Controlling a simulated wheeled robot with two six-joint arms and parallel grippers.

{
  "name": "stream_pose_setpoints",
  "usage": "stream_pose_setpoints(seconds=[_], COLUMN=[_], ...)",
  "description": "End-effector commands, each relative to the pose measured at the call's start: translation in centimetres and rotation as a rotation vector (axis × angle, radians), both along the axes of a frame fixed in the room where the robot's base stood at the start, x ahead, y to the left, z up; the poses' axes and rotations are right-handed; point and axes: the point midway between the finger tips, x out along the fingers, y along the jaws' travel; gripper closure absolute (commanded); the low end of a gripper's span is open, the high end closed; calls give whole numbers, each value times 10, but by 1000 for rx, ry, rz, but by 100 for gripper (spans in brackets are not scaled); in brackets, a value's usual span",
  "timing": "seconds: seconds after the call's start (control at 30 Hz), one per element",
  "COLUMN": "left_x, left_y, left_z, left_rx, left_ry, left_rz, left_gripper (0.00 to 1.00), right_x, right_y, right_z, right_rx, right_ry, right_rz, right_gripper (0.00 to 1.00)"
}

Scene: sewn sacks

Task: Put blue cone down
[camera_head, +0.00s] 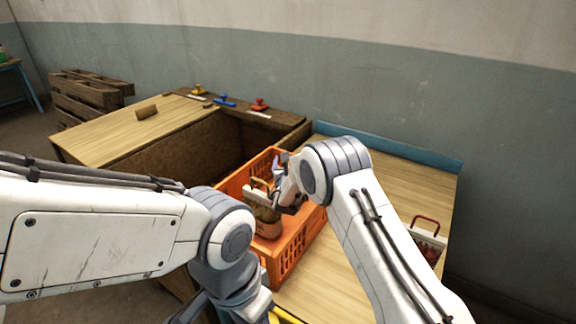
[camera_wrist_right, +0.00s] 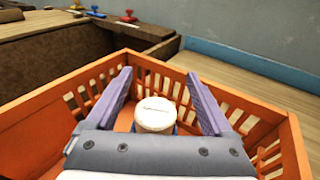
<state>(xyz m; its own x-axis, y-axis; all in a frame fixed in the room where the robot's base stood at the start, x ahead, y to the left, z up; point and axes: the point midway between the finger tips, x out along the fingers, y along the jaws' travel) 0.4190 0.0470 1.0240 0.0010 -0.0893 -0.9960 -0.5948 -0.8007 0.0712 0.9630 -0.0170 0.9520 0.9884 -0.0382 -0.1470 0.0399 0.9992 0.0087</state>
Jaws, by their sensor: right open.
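My right gripper (camera_head: 278,188) is inside the orange crate (camera_head: 298,250). In the right wrist view its two purple fingers (camera_wrist_right: 158,76) stand apart. A round white-topped object (camera_wrist_right: 155,113) shows between them, with a little bluish colour at its lower edge. It may be the blue cone, but I cannot tell, nor whether it touches the fingers. In the head view a tan sack-like thing (camera_head: 266,222) is in the crate below the gripper. My left arm comes in from the left; its gripper fingers are out of the picture.
A wooden bench top (camera_head: 400,180) lies right of the crate. A container with a red handle (camera_head: 428,240) is at the right. A dark ledge (camera_head: 250,114) behind carries yellow (camera_head: 198,90), blue (camera_head: 225,100) and red (camera_head: 259,105) pieces. A wooden lid (camera_head: 135,130) lies left.

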Motion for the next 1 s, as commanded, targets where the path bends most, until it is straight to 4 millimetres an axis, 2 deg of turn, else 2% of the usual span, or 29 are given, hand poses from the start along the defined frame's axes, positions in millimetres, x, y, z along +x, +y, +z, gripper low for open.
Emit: stream_pose_setpoints(seconds=[0.03,0.2,0.23,0.3,0.7,0.83,1.0], left_x=[0,0,0,0,0,0,0], left_y=[0,0,0,0,0,0,0], left_z=[3,22,14,10,-4,-6,-7], left_rx=[0,-1,-1,0,0,0,0], left_ry=[0,-1,-1,0,0,0,0], left_rz=[0,0,0,0,0,0,0], left_gripper=[50,50,50,50,50,50,50], right_x=[-4,-5,-12,-25,-100,-114,-120], right_y=[1,1,2,2,4,5,5], right_z=[-10,4,0,3,19,22,24], right_rx=[-8,-8,-7,-7,-3,-3,-2], right_ry=[23,22,22,19,11,10,8], right_rz=[4,4,5,5,4,3,1], right_gripper=[14,14,14,14,14,14,14])
